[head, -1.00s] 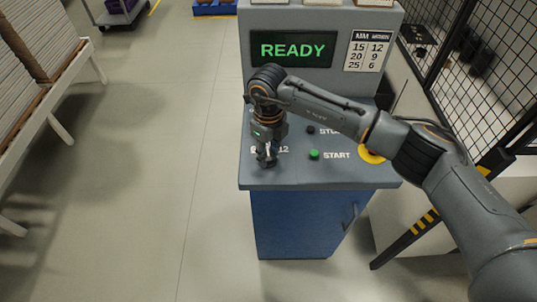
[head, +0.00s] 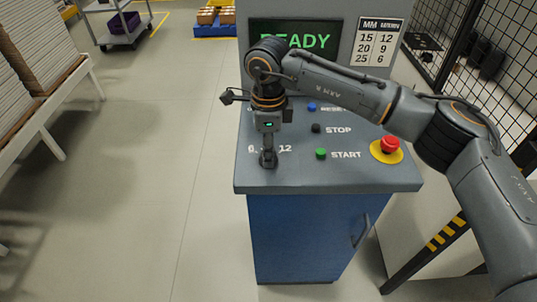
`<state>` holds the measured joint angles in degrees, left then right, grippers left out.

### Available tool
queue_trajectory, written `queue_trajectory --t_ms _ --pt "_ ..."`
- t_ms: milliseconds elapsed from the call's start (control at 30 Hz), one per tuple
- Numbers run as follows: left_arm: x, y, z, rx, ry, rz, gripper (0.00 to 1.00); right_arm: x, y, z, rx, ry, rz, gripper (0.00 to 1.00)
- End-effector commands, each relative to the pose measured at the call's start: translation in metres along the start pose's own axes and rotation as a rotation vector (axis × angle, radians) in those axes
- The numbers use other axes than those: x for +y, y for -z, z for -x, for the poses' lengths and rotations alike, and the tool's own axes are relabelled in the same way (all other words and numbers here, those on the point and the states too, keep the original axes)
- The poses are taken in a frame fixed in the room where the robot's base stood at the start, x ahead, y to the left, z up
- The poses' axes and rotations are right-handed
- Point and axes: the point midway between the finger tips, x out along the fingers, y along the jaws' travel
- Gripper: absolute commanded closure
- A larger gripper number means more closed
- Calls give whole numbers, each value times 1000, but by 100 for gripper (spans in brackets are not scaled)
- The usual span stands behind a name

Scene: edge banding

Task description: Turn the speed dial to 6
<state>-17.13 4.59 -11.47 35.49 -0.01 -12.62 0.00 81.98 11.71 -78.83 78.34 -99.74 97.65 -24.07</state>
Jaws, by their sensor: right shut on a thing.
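The control console (head: 330,178) stands ahead, with a grey sloped panel on a blue cabinet. My right gripper (head: 268,160) points down at the left part of the panel and is shut on the speed dial, which is mostly hidden beneath it. The printed marks 6 (head: 251,149) and 12 (head: 286,148) show on either side of the gripper. The dial's pointer cannot be made out. The display (head: 293,36) reads READY in green, partly covered by my arm. My left gripper is not in view.
Green START (head: 321,153), black STOP (head: 316,128) and blue RESET (head: 311,107) buttons lie right of the gripper. A red emergency button (head: 390,145) sits farther right. Black mesh fencing (head: 500,70) stands at the right. Stacked boards (head: 40,50) are at the left; the floor between is clear.

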Motion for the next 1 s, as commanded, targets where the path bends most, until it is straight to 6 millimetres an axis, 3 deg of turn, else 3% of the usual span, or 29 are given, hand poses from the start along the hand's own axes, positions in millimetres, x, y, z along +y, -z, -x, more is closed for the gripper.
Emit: queue_trajectory --t_ms 533,567,667,1000 --pt "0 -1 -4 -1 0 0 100 0 0 0 0 -1 31 97" --pt "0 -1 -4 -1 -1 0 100 0 0 0 0 -1 31 63" --pt "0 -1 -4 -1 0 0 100 0 0 0 0 -1 30 43" --pt "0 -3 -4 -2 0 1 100 0 0 2 -1 0 28 42"
